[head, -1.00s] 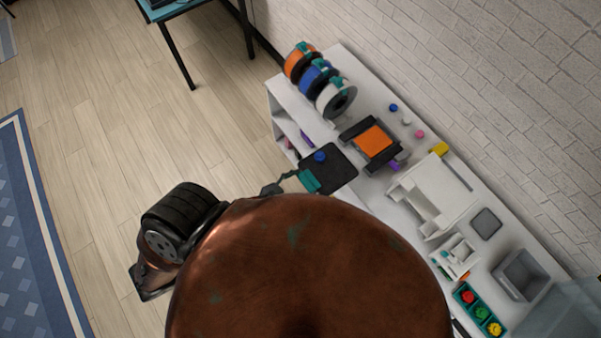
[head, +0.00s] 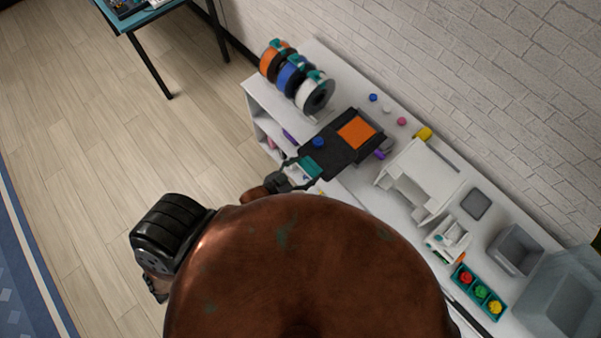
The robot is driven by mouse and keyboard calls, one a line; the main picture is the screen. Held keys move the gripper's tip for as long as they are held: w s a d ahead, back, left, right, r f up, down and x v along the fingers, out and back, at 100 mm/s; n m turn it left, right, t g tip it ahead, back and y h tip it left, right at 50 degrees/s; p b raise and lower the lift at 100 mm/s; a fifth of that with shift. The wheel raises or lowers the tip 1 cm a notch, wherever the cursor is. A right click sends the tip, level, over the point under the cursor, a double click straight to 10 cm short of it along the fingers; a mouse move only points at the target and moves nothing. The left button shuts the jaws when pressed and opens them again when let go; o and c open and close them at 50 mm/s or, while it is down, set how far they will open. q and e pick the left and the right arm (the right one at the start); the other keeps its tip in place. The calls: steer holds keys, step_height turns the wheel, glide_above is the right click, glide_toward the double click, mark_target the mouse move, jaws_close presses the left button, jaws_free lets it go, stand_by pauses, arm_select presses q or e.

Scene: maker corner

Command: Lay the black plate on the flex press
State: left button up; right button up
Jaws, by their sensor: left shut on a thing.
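The black plate (head: 341,157) is a flat dark sheet with a small blue piece (head: 318,142) on it and a teal part at its near edge. My left gripper (head: 297,173) is shut on that near edge and holds the plate from the left. The flex press (head: 357,133) is a dark frame with an orange pad, on the white shelf top. The plate's far edge meets or overlaps the press's near-left side in the picture; I cannot tell if they touch. The orange pad stays uncovered. My right gripper is not in view.
Orange, blue and white spools (head: 316,93) stand left of the press on the white shelf. A white machine (head: 418,178) stands to its right, with a grey bin (head: 516,249) and teal tray (head: 479,293) beyond. My brown body hides the lower middle.

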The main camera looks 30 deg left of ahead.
mark_target(334, 147)
arm_select(q)
steer(key=shift+w+d+b, duration=0.3)
steer(key=shift+w, duration=0.5)
steer(key=shift+w+d+b, duration=0.25)
steer(key=shift+w+d, duration=0.05)
steer(key=shift+w, duration=0.5)
steer(key=shift+w+d+b, duration=0.35)
steer(key=shift+w, duration=0.6)
steer(key=shift+w+d+b, duration=0.3)
steer(key=shift+w+b, duration=0.05)
steer(key=shift+w, duration=0.55)
steer(key=shift+w+d+b, duration=0.3)
steer(key=shift+w+b, duration=0.15)
steer(key=shift+w, duration=0.45)
steer(key=shift+w+d+b, duration=0.35)
steer(key=shift+w+b, duration=0.05)
steer(key=shift+w, duration=0.45)
steer(key=shift+w+d+b, duration=0.3)
steer(key=shift+w+b, duration=0.15)
steer(key=shift+w, duration=0.45)
steer(key=shift+w+d+b, duration=0.35)
steer(key=shift+w+b, duration=0.15)
steer(key=shift+w, duration=0.4)
steer(key=shift+w+d+b, duration=0.35)
steer(key=shift+w+b, duration=0.1)
steer(key=shift+w, duration=0.45)
steer(key=shift+f+b, duration=0.5)
steer(key=shift+f, duration=0.75)
steer(key=o, duration=1.2)
